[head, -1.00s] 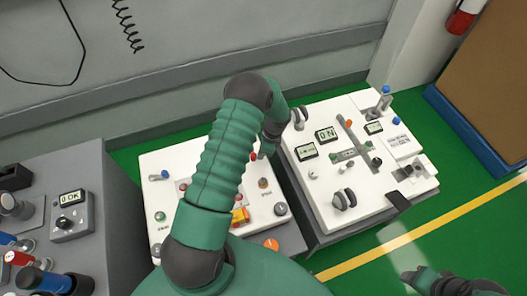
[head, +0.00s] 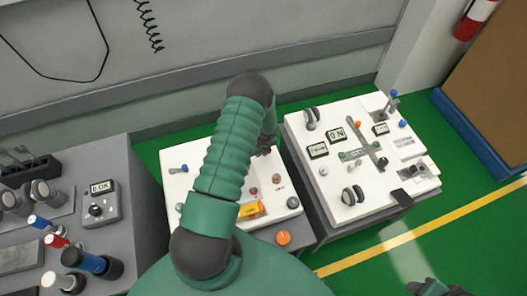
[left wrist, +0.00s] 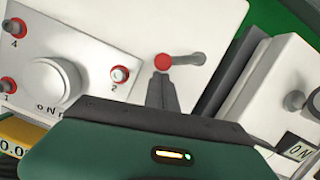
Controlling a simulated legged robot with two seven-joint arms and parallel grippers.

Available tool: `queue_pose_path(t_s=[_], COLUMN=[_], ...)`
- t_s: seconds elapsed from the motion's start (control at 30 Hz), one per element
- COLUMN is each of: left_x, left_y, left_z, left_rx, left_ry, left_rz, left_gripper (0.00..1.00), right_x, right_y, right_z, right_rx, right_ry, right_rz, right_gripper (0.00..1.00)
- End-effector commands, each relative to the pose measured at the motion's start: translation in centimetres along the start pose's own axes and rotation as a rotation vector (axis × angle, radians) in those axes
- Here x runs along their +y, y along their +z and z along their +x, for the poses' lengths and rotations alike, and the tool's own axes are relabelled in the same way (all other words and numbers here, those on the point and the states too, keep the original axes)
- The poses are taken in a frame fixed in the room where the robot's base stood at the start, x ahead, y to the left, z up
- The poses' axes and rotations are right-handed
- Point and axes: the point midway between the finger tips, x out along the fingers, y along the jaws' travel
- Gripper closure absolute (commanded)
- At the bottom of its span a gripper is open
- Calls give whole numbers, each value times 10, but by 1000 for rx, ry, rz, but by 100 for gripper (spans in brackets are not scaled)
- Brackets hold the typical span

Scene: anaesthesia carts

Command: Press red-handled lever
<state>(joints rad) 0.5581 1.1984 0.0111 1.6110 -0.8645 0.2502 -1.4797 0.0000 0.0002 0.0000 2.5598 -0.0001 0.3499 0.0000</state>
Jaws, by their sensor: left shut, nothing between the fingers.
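In the left wrist view a lever with a red ball handle (left wrist: 164,62) and a short grey shaft (left wrist: 190,59) stands out from a white panel (left wrist: 150,25). My left gripper (left wrist: 162,80) is shut and empty, with its dark fingertips right at the red ball. I cannot tell whether they touch it. In the head view my left gripper (head: 264,146) is mostly hidden behind my arm, over the back right of the middle white cart (head: 177,158). The red handle is hidden there. A part of my right arm or gripper shows at the bottom right edge.
A white cart (head: 300,130) with displays and knobs stands to the right, close to the middle one. A grey cart (head: 135,235) is at left. Red-ringed numbered buttons and a large white knob (left wrist: 52,82) lie left of the lever. Green floor is free at right.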

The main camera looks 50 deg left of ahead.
Motion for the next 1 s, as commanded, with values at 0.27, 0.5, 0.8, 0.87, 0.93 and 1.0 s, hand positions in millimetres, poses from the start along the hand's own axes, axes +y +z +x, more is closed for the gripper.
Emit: queue_pose_path(t_s=[0.27, 0.5, 0.8, 0.87, 0.93, 1.0], left_x=[7, 8, 9, 9, 9, 8], left_y=[10, 13, 15, 15, 15, 14], left_z=[2, 3, 3, 3, 3, 2], left_rx=[0, -1, -3, -3, -4, -4], left_ry=[-16, -15, -15, -15, -15, -15], left_rz=[64, 62, 60, 60, 60, 60], left_gripper=[100, 100, 100, 100, 100, 100], right_x=[0, 0, 0, 0, 0, 0], right_y=[-2, -2, -2, -2, -2, -2], right_z=[-9, -10, -10, -10, -10, -10], right_rx=[0, 0, 0, 0, 0, 0], right_ry=[0, 0, 0, 0, 0, 0], right_rz=[0, 0, 0, 0, 0, 0], right_gripper=[40, 40, 40, 40, 40, 40])
